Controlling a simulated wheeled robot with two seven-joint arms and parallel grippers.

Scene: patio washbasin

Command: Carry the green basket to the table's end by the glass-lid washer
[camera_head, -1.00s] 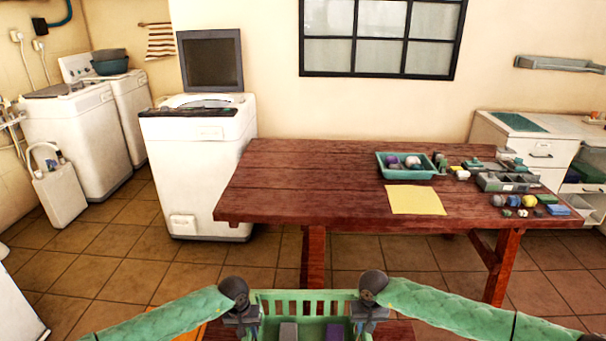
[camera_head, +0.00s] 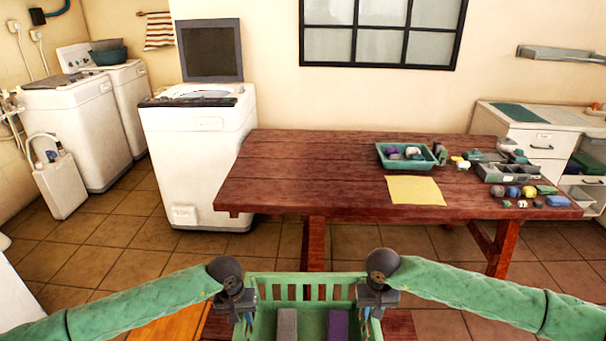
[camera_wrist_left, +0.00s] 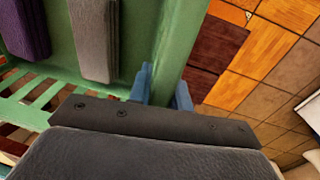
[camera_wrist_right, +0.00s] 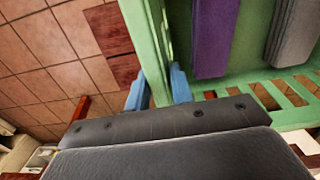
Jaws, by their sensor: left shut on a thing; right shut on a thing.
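The green basket (camera_head: 305,287) has a slatted end and is at the bottom centre of the head view, off the table's near side. A grey block (camera_head: 287,324) and a purple block (camera_head: 338,324) lie in it. My left gripper (camera_wrist_left: 165,88) is shut on the basket's left wall, and my right gripper (camera_wrist_right: 157,90) is shut on its right wall. The wooden table (camera_head: 310,175) stands ahead with its left end bare. The washer with the raised glass lid (camera_head: 210,52) has a white body (camera_head: 197,150) beside that left end.
On the table's right half are a teal tray (camera_head: 381,163) with items, a yellow sheet (camera_head: 415,190), a grey divided tray (camera_head: 500,179) and several small objects. More white washers (camera_head: 72,140) stand at the left. Tiled floor lies between me and the table.

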